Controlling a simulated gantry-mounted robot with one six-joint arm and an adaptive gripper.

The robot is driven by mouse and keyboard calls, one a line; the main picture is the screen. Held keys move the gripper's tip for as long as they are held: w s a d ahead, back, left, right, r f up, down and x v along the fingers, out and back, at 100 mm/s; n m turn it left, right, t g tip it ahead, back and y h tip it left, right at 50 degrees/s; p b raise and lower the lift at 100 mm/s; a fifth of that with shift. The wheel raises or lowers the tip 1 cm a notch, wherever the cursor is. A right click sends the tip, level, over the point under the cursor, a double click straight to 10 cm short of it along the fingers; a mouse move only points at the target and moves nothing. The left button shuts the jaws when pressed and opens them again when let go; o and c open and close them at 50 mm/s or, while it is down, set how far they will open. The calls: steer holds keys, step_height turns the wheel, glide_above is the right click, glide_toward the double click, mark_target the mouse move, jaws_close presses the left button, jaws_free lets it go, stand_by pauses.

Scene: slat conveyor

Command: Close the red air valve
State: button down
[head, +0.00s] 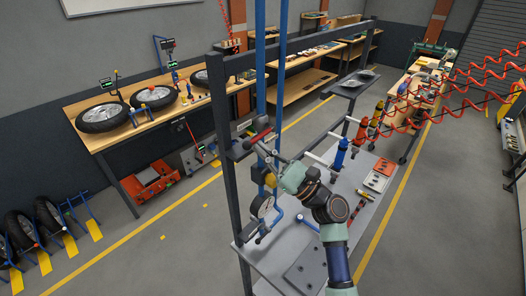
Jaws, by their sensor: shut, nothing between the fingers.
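A small red part (261,123), probably the red air valve's handle, shows against the blue pipes (272,90) at the left post of the dark frame. It is small and partly covered, so I cannot tell its exact position. My gripper (262,148) is at the end of the arm, just below the red part and in front of the pipes. Its fingers are shut and empty. I cannot tell whether they touch the valve. A round white gauge (265,207) and a yellow part (269,180) sit lower on the pipes.
The dark frame (223,140) stands close left of my gripper. A grey bench top (300,265) lies below. Blue and red tools (341,153) hang to the right, with red coiled hoses (460,95). A wooden table with wheels (103,117) stands at the left.

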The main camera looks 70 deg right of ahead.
steer(key=shift+f, duration=0.1)
steer(key=s+a+f+b, duration=0.3)
steer(key=s+f+b, duration=0.3)
steer(key=s+f, duration=0.2)
steer(key=shift+s+a+f, duration=0.2)
steer(key=shift+a+f, duration=0.05)
steer(key=shift+f, duration=0.4)
